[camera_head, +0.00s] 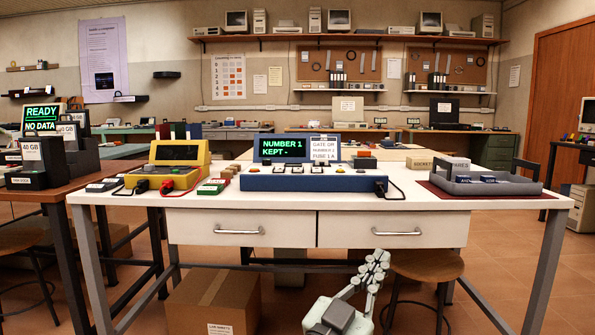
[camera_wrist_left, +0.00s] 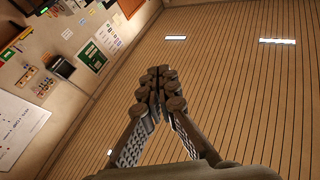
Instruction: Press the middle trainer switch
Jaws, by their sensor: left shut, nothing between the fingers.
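My right gripper does not show.
The white table (camera_head: 430,200) also holds a yellow device (camera_head: 175,165) with leads, small blocks and a grey tray (camera_head: 485,184) on a dark red mat. A stool (camera_head: 428,266) stands by my left gripper. A cardboard box (camera_head: 213,300) is on the floor at left.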

